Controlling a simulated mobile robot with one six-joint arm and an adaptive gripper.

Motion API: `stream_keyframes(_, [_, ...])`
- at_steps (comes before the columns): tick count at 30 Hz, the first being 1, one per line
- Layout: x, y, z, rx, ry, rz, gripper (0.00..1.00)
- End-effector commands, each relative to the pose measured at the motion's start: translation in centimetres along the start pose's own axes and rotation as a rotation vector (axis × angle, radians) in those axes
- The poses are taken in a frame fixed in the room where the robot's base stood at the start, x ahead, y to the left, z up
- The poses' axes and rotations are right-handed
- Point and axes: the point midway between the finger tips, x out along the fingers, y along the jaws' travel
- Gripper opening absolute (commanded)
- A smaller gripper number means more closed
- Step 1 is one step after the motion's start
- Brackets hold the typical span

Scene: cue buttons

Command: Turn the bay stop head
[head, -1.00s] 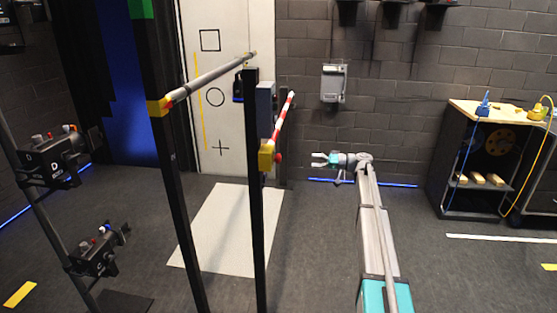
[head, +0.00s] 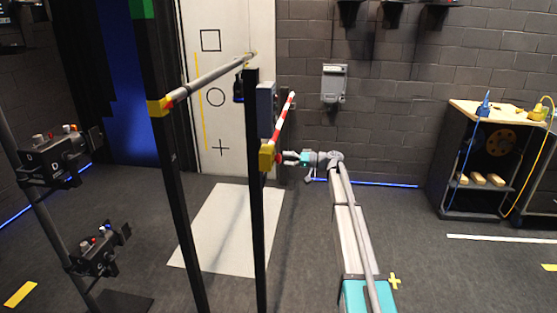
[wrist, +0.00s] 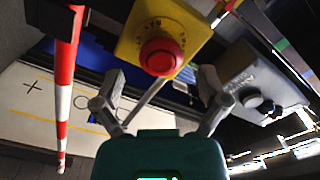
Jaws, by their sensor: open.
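The stop head is a round red button (wrist: 161,56) on a yellow box (wrist: 190,27) in the wrist view. In the head view the yellow box (head: 266,157) sits on the dark post at the lower end of the striped bar. My gripper (head: 286,157) is just right of it in the head view. In the wrist view my gripper (wrist: 160,84) is open and empty, with one finger on each side below the red head. A gap seems to remain between fingers and head; contact cannot be told.
A grey box with a black button (wrist: 262,85) is close at right there. The floor right of my arm is clear before the shelf (head: 455,150).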

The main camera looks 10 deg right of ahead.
Motion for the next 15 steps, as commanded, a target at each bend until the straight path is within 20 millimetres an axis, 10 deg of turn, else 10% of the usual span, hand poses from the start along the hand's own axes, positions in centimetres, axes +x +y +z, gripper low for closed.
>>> stream_keyframes(15, [2.6,0.0,0.0,0.0,0.001,0.001,0.93])
